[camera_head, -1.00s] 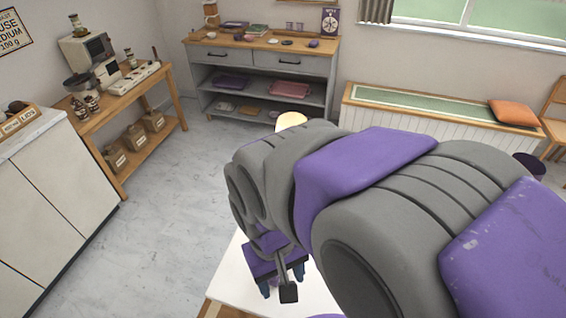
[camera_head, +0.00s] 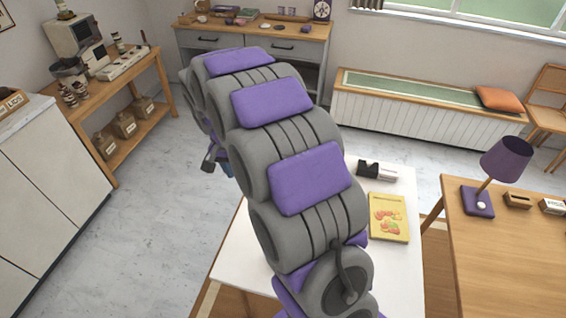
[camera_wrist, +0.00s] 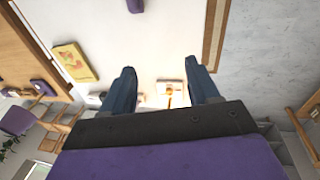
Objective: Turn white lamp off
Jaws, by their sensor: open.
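The white lamp is hidden behind my arm in the head view. In the wrist view, a small white square base with a warm-coloured stem, which looks like the white lamp (camera_wrist: 171,87), stands on the white table (camera_wrist: 150,40). The table around it is brightly lit; its shade is not clear. My gripper (camera_wrist: 160,66) is open and empty, with the base seen between its blue fingers, apart from them. In the head view my gripper is mostly hidden behind the arm, with a bit of it showing left of the arm.
A yellow book (camera_head: 388,217) and a black-and-white tape dispenser (camera_head: 376,171) lie on the white table. A purple lamp (camera_head: 506,160) stands on the wooden desk (camera_head: 500,250) at the right. A bench (camera_head: 430,112) stands by the window. The floor at left is clear.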

